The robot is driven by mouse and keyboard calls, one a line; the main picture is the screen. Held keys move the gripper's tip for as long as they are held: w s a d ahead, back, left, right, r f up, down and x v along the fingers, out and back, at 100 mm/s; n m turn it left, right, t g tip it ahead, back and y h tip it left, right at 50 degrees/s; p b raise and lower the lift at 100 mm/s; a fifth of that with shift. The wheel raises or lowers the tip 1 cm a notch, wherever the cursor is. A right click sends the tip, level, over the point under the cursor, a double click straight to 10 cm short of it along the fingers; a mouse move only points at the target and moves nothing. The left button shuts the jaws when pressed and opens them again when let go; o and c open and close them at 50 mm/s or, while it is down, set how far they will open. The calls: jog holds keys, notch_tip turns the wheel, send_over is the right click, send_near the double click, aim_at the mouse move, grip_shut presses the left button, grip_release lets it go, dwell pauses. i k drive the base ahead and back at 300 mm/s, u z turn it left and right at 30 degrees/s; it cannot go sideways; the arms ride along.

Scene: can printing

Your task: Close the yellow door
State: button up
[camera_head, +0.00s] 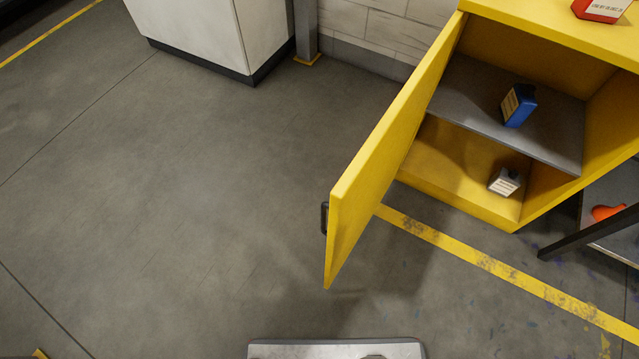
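The yellow door (385,150) stands wide open, swung out from the left side of the yellow cabinet (455,205). A dark handle (325,218) sits on its outer face near the free edge. Inside the cabinet, a blue container (519,106) stands on the grey shelf (470,95). A small whitish container (505,181) rests on the cabinet floor. My gripper is not in view.
A red container (600,9) stands on top of the cabinet. A white cabinet (200,30) and a grey post (306,28) are at the back. A shelf with an orange object (607,212) is at the right. The floor left of the door is clear.

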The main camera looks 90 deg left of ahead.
aim_at(353, 201)
jog(key=k, duration=0.95)
jog(key=u, duration=2)
